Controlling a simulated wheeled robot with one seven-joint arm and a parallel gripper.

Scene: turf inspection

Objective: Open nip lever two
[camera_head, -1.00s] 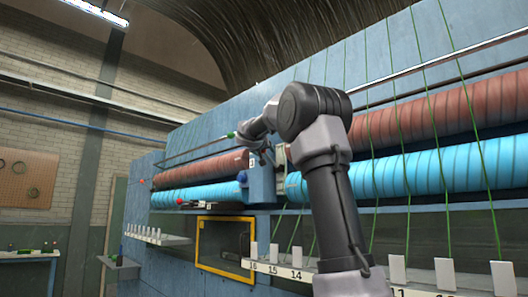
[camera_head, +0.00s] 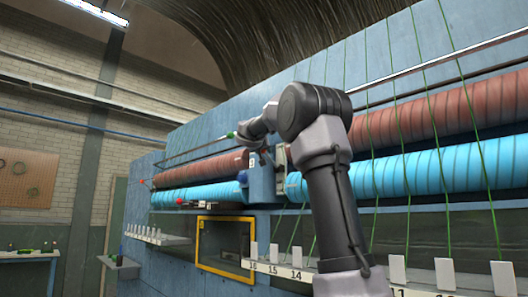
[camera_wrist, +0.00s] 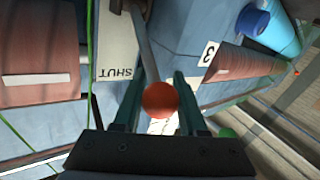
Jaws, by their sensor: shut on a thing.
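An orange-red ball knob (camera_wrist: 160,99) shows in the wrist view between the two fingers of my gripper (camera_wrist: 160,88), which is shut on it. A grey lever bar (camera_wrist: 147,50) runs from behind the knob toward the top of the picture. A pale plate (camera_wrist: 117,70) beside the bar reads SHUT, upside down in this view. A small white number tag (camera_wrist: 209,53) is to the right, its figure turned and hard to read. In the head view my arm reaches to the blue bracket (camera_head: 262,184) between the rollers; the held knob is hidden there.
Red-brown rollers (camera_head: 445,113) run above cyan rollers (camera_head: 420,172), with green yarns crossing in front. Another lever with a red knob (camera_head: 180,201) is at the left. A yellow frame (camera_head: 198,243) and a numbered rail (camera_head: 283,273) lie below.

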